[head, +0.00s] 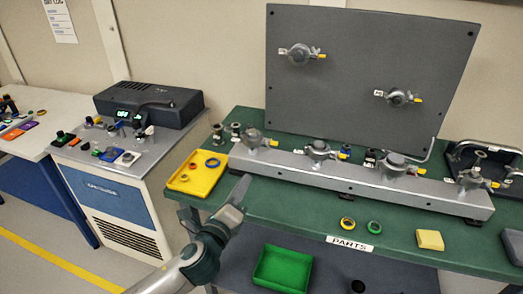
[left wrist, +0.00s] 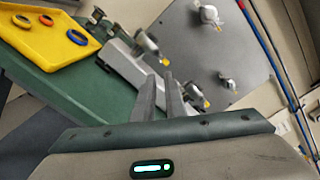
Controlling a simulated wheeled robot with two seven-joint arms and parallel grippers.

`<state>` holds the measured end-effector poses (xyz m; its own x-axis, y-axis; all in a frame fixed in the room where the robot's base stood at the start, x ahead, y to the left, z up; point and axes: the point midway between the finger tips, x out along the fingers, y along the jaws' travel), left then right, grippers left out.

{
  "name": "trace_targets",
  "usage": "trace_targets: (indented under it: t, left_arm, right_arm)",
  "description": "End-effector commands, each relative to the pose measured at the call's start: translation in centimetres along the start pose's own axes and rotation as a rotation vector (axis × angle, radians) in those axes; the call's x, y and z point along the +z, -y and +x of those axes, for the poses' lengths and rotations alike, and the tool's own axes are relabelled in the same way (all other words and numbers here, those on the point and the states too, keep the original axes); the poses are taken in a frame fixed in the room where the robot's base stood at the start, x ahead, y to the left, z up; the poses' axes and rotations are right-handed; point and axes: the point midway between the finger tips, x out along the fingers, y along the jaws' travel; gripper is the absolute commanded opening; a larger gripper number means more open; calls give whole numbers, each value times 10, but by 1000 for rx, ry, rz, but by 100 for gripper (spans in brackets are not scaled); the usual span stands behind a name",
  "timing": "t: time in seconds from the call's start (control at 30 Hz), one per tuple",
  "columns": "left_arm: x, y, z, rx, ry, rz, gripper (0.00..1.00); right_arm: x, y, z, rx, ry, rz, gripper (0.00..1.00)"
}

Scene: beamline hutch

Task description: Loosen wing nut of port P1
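Several grey ports with yellow-tipped wing nuts sit along a grey rail (head: 330,181) on the green bench. From left to right they are the leftmost port (head: 251,138), a second (head: 318,151), a third (head: 396,164) and the right-end port (head: 470,179). Two more, upper-left (head: 299,54) and lower-right (head: 398,97), are on the upright grey panel. Their small labels are too small to read, so I cannot tell which is P1. My left gripper (head: 240,190) is open and empty, in front of the rail's left end, apart from it. Its fingers (left wrist: 159,78) point toward the leftmost port (left wrist: 148,42). My right gripper is out of view.
A yellow tray (head: 178,182) with rings stands left of the rail. A green bin (head: 283,268) is below. The bench front is mostly clear.

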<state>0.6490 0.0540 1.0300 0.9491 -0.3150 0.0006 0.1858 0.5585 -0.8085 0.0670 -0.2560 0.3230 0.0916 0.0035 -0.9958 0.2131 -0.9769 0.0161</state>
Motion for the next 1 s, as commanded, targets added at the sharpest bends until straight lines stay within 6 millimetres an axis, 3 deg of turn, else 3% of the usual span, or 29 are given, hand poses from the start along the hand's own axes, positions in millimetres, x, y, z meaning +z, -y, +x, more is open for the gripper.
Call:
trace_targets:
  t: [0.27,1.0]
  left_arm:
    - [1,2,32,1,1,0,11]
    - [0,1,147,1,0,-1,11]
  right_arm:
    - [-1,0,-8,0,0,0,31]
    - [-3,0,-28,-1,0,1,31]
